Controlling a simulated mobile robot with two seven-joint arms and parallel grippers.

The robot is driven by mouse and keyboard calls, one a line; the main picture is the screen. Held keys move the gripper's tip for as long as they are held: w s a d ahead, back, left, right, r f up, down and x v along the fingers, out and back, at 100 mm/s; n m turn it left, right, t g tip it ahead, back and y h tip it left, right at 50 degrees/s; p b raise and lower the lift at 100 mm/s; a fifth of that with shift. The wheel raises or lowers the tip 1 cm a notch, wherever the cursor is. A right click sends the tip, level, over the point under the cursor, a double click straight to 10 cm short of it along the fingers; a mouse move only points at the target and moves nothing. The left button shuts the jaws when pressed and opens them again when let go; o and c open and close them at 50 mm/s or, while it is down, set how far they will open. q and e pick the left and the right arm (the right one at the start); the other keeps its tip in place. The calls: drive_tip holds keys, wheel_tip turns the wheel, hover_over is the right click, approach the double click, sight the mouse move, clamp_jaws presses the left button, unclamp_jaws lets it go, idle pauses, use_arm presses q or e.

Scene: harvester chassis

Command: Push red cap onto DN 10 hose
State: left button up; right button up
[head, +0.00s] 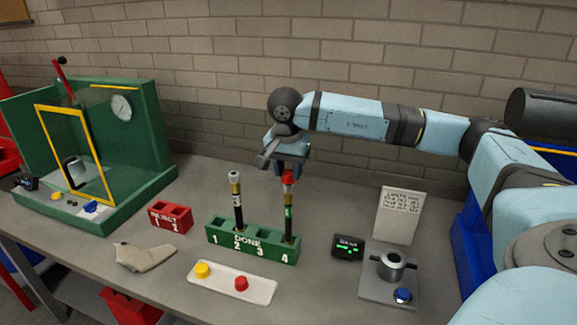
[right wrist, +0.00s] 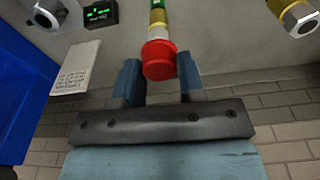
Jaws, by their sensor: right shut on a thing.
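A black hose (head: 288,222) with a green band stands upright in slot 4 of the green DONE rack (head: 262,250). A red cap (head: 288,177) is at its top end; in the right wrist view the cap (right wrist: 159,60) lines up with the hose's yellow-and-metal end fitting (right wrist: 158,22). How far the cap is seated cannot be told. My right gripper (head: 287,168) is over the hose, its blue fingers shut on the cap. A second hose (head: 238,205) with a bare metal end stands in slot 2. I cannot read which hose is DN 10. My left gripper is out of view.
A white tray (head: 222,293) in front holds a yellow cap and another red cap. A red REJECT rack (head: 170,217), a glove (head: 145,257), a green test booth (head: 150,130), a small display (head: 348,247), a sign (head: 400,215) and a metal fixture (head: 390,285) stand around.

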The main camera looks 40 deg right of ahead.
drive_tip(key=shift+f, duration=0.1)
idle(0.4)
drive_tip(key=shift+f+b, duration=0.55)
drive_tip(key=shift+f, duration=0.05)
drive_tip(key=shift+f+b, duration=0.55)
drive_tip(key=shift+f, duration=0.2)
drive_tip(key=o, duration=1)
drive_tip(key=shift+c, duration=0.2)
wheel_tip(320, 180, up, 14)
drive_tip(key=a, duration=0.1)
drive_tip(key=shift+s+a+b, duration=0.25)
drive_tip(key=shift+s+b, duration=0.15)
drive_tip(key=shift+b, duration=0.05)
